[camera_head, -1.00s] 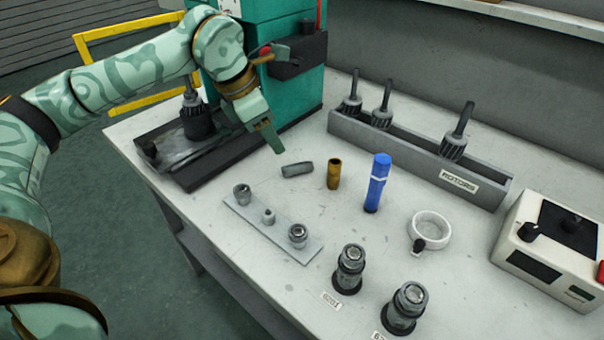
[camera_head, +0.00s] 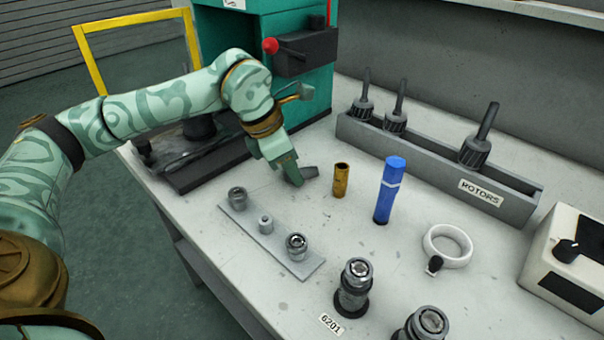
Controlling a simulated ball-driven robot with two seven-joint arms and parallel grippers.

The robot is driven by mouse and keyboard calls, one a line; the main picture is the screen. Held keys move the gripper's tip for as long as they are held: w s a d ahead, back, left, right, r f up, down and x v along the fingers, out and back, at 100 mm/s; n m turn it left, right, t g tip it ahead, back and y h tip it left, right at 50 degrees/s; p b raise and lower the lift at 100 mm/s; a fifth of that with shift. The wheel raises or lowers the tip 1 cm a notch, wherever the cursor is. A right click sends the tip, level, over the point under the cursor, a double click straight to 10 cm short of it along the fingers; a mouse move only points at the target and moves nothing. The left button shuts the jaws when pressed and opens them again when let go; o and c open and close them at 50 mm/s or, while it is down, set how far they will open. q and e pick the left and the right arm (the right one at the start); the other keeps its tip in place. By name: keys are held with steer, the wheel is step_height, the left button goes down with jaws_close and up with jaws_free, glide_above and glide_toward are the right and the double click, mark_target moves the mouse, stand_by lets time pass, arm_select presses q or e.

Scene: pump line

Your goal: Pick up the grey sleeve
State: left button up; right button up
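The grey sleeve (camera_head: 311,172) is a short grey cylinder lying on its side on the table, left of an upright brass sleeve (camera_head: 340,180). My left gripper (camera_head: 297,180) points down right at the grey sleeve and hides its left part. The fingertips are at or beside the sleeve; I cannot tell whether they touch it. The gap between the fingers does not show, so I cannot tell if the gripper is open or shut. My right gripper is not in view.
A blue tube (camera_head: 389,190) stands right of the brass sleeve. A plate (camera_head: 232,214) with small metal parts lies in front. A rotor rack (camera_head: 420,160), a white ring (camera_head: 447,246) and a control box (camera_head: 565,255) are to the right. The teal press (camera_head: 215,40) stands behind.

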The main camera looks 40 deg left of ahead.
arm_select(q)
steer(key=c, duration=0.5)
steer(key=shift+o, duration=0.5)
steer(key=shift+c, duration=0.2)
